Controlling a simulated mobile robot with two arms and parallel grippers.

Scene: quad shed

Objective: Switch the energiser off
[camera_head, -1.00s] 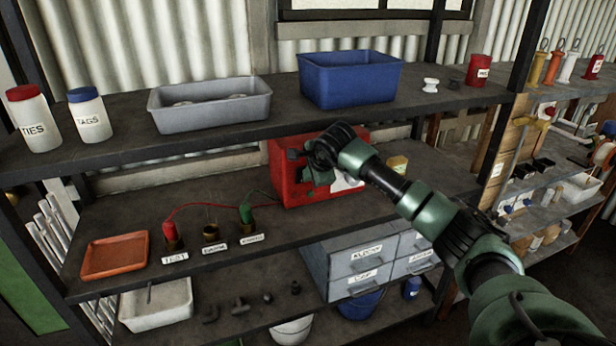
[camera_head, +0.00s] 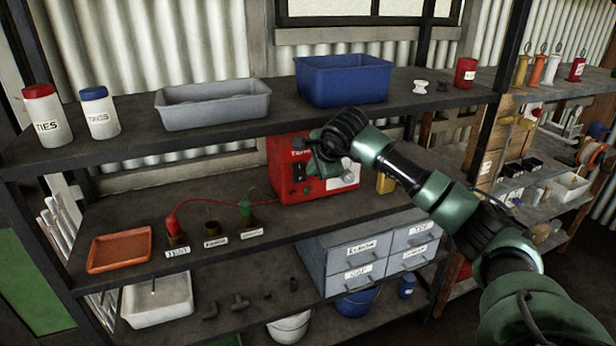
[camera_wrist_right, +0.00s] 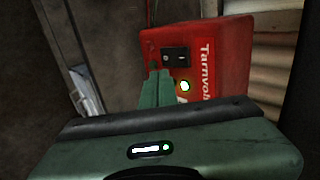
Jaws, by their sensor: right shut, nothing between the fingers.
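The red energiser (camera_head: 284,183) stands on the middle shelf, and its front is partly hidden by my right gripper. The black switch (camera_head: 299,171) shows on its front, just left of the gripper. In the wrist view the energiser (camera_wrist_right: 222,62) carries the black switch (camera_wrist_right: 176,56) and a bright, white-green lamp (camera_wrist_right: 185,87). My right gripper (camera_head: 314,167) is shut and empty in front of the energiser. Its green fingertips (camera_wrist_right: 158,73) appear just below the switch in the wrist view; I cannot tell whether they touch. My left gripper is out of view.
Red and green leads run left from the energiser to labelled posts (camera_head: 210,230). An orange tray (camera_head: 119,251) lies farther left. The upper shelf (camera_head: 290,122) passes above, bearing a blue tub (camera_head: 343,82). Grey drawers (camera_head: 365,262) stand below.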

